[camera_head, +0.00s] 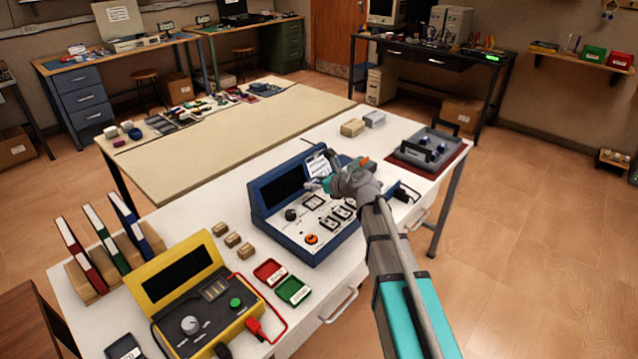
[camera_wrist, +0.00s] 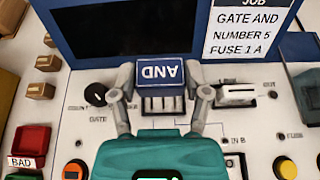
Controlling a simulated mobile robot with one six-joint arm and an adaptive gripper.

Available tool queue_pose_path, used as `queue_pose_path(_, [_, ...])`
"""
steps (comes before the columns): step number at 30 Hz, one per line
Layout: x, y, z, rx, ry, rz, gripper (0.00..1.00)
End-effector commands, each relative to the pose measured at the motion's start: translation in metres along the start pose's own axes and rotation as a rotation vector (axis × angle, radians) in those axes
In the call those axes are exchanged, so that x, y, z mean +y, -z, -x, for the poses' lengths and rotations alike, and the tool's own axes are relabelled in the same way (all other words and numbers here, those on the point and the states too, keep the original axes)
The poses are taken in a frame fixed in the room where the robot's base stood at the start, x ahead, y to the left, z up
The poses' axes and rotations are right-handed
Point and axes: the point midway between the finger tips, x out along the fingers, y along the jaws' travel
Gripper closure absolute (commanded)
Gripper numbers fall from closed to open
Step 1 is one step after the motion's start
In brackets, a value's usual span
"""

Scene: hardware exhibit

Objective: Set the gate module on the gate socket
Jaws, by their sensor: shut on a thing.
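My gripper (camera_wrist: 165,97) is shut on the blue gate module (camera_wrist: 160,72), whose "AND" label reads upside down in the wrist view. The module is over the console's white panel, below the dark screen. Pale bars with dark gaps show just under its label; I cannot tell whether they are module pins or part of the socket. The gate socket is not clearly seen, and the "GATE" marking is left of the module. In the head view my gripper (camera_head: 327,181) is over the blue console (camera_head: 262,218), and the module is too small to make out.
A job card (camera_wrist: 247,30) reads "GATE AND, NUMBER 5, FUSE 1 A". A black knob (camera_wrist: 96,94) is left of the gripper and a white part (camera_wrist: 237,94) right. Red (camera_head: 270,271) and green (camera_head: 293,290) bins and a yellow tester (camera_head: 205,318) stand left of the console.

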Motion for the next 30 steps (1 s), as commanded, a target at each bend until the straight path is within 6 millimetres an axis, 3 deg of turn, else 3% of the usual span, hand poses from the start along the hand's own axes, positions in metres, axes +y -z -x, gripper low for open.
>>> queue_pose_path(15, [0.001, 0.038, -0.017, 0.0, -0.002, 0.001, 0.82])
queue_pose_path(30, [0.002, 0.044, -0.019, 0.0, -0.003, 0.001, 0.82])
